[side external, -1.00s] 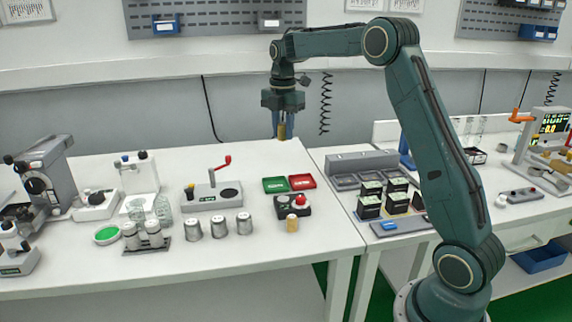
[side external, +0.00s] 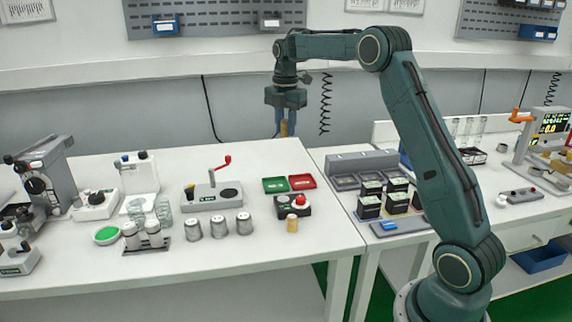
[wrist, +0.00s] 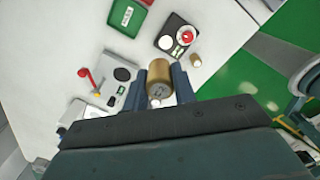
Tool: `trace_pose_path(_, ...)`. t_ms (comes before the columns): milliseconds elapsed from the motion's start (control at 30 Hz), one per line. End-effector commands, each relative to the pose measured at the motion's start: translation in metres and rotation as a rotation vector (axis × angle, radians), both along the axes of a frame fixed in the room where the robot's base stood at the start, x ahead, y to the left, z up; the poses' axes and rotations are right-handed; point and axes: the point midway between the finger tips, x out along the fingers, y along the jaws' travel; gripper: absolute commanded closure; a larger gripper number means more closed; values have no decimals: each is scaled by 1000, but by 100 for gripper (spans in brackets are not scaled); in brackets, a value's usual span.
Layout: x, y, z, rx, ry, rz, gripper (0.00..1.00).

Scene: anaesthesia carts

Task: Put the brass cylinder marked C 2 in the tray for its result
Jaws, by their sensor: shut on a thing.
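My gripper (side external: 285,130) is shut on a brass cylinder (wrist: 159,84), held upright in the air above the back of the left table. A mark shows on its end in the wrist view, too faint to read surely. A second brass cylinder (side external: 292,225) stands on the table in front of a black device with a red button (side external: 294,206). A green tray (side external: 275,186) and a red tray (side external: 302,182) lie side by side behind that device. The green tray also shows in the wrist view (wrist: 127,15). Both trays look empty.
A grey fixture with a red-handled lever (side external: 212,196) stands left of the trays. Several metal cylinders (side external: 219,226) stand in front of it. A second table at right holds black boxes (side external: 369,206) and a grey rack. The table behind the trays is clear.

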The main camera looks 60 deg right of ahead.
Motion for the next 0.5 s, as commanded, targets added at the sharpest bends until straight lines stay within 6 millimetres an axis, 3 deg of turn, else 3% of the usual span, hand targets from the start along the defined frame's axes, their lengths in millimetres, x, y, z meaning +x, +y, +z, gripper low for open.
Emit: trace_pose_path(500,12,-99,-16,0,-1,-4,100)
